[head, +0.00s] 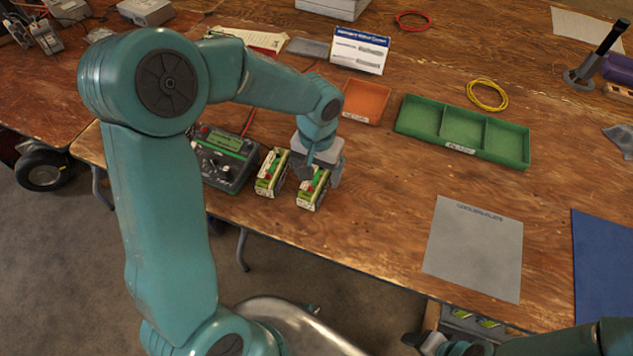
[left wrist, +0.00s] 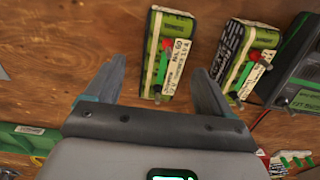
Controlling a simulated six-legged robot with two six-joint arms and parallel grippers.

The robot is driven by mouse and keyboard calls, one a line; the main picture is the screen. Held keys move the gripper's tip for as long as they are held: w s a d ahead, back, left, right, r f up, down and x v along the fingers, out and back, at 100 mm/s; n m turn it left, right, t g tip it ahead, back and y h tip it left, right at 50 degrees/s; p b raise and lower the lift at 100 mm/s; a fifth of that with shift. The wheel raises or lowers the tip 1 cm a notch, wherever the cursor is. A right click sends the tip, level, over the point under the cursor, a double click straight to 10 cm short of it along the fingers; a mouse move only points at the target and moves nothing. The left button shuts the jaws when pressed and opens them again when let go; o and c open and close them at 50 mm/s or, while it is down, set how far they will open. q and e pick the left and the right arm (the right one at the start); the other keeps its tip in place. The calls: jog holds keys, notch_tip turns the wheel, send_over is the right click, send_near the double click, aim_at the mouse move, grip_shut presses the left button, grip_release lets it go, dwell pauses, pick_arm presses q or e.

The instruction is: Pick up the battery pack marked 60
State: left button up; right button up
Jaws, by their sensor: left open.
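Two green and white battery packs stand side by side near the table's front edge. The right pack (head: 312,192) is under my left gripper (head: 321,173). In the left wrist view this pack (left wrist: 169,50) lies ahead, between the lines of the two open fingers, and its label seems to read 60. It has a red and a green part on it. The fingers (left wrist: 158,75) are open and hold nothing; I cannot tell whether they touch the pack. The other pack (head: 271,172) stands to its left, and in the left wrist view it (left wrist: 236,60) is right of the fingers. My right gripper (head: 428,338) is partly visible low right.
A dark charger or meter (head: 223,158) stands just left of the packs. An orange tray (head: 366,101) and a green three-part tray (head: 463,132) lie behind and right. A grey mat (head: 474,247) and blue mat (head: 605,270) lie right. Bare wood is free right of the packs.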

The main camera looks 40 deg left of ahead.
aim_at(316, 178)
pick_arm(q)
notch_tip(316, 178, down, 5)
jog(key=shift+a+r, duration=0.15)
jog(key=shift+c, duration=0.9)
jog(key=shift+w+r, duration=0.1)
grip_shut()
